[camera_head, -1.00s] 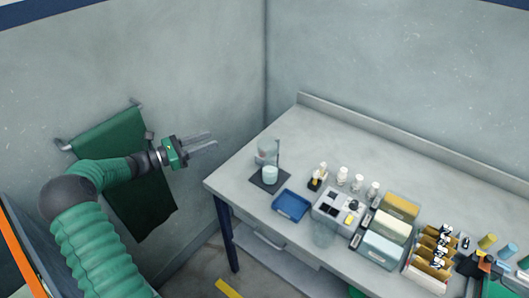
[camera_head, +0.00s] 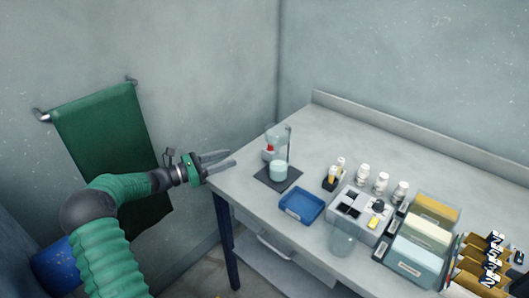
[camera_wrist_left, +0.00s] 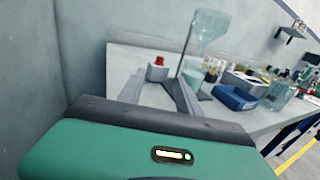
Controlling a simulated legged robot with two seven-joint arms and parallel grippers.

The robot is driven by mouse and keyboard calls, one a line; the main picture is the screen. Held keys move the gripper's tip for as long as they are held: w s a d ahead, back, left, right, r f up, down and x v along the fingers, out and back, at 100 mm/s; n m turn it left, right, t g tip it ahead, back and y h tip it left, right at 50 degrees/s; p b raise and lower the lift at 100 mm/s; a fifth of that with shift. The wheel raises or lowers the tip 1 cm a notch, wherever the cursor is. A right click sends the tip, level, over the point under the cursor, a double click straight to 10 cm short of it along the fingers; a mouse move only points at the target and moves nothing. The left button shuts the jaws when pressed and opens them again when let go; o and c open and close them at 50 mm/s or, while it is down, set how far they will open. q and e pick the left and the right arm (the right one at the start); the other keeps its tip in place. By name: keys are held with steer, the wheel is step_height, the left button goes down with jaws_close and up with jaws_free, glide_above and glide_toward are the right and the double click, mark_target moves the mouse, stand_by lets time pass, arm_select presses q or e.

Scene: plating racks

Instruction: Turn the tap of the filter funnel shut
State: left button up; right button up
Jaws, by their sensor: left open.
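The filter funnel (camera_head: 277,135) stands on a dark base (camera_head: 264,178) at the table's left end, a clear vessel on an upright post above a pale cup (camera_head: 279,171). A small red part, probably the tap (camera_head: 269,149), shows on its left side. In the left wrist view the clear funnel (camera_wrist_left: 205,32) stands beyond the fingers, with the red part (camera_wrist_left: 158,61) between them in the picture. My left gripper (camera_head: 225,160) is open and empty, left of the funnel and apart from it, at the table's left edge. My right gripper is not in view.
A blue tray (camera_head: 301,205), a grey organiser (camera_head: 341,212), white bottles (camera_head: 381,182) and filled racks (camera_head: 437,210) stand to the right. A clear jar (camera_head: 342,238) is at the front edge. A green towel (camera_head: 104,128) hangs on the wall. The table's back is clear.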

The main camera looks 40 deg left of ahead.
mark_target(268, 146)
arm_select(q)
steer(key=b+x, duration=0.1)
steer(key=x, duration=1.3)
steer(key=shift+w+d+f, duration=0.1)
steer(key=shift+w+d, duration=0.1)
steer(key=shift+w, duration=0.1)
jaws_close()
